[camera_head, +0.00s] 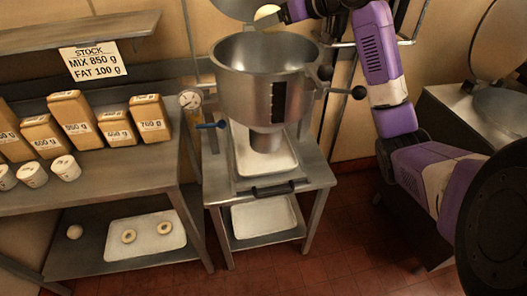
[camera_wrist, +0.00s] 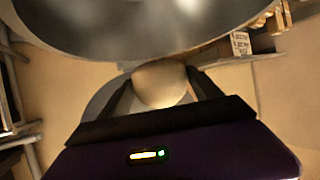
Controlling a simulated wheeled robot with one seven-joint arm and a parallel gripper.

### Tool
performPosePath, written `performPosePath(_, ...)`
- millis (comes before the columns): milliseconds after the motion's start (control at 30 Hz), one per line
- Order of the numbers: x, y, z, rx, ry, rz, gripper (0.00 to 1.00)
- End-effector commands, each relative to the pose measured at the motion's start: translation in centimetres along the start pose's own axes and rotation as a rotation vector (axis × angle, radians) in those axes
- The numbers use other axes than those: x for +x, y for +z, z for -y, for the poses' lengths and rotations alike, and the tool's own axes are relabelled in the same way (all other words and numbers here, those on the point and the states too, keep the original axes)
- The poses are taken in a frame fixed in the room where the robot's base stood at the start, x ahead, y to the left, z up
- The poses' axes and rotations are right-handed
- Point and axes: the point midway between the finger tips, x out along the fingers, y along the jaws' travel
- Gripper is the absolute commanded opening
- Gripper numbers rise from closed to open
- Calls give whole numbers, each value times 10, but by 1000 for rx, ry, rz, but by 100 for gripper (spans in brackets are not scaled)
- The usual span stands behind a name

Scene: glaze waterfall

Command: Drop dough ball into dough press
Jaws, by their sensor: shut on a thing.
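A pale dough ball (camera_wrist: 161,84) sits between the two fingers of my gripper (camera_wrist: 160,88) in the wrist view. My gripper is shut on it. In the head view the dough ball (camera_head: 267,13) shows at the top edge, and my gripper (camera_head: 284,14) is partly cut off there. They are above the back of the dough press (camera_head: 262,90), a steel hopper on a stand. The hopper's mouth is open at the top, and its inside looks empty where I can see it. A steel round surface (camera_wrist: 150,25) fills the top of the wrist view.
A shelf at left bears several brown packets (camera_head: 75,118) and white cups (camera_head: 66,168). A blue-handled valve (camera_head: 210,126) and black-knobbed handles (camera_head: 358,92) stick out from the press.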

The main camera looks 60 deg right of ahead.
Motion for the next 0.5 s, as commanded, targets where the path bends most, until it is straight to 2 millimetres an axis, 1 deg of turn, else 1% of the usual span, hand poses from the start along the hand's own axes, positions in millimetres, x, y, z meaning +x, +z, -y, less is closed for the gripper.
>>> performPosePath(33,4,8,0,0,1,-1,22)
performPosePath(300,17,36,0,0,1,-1,22)
performPosePath(500,21,44,1,0,0,-2,22)
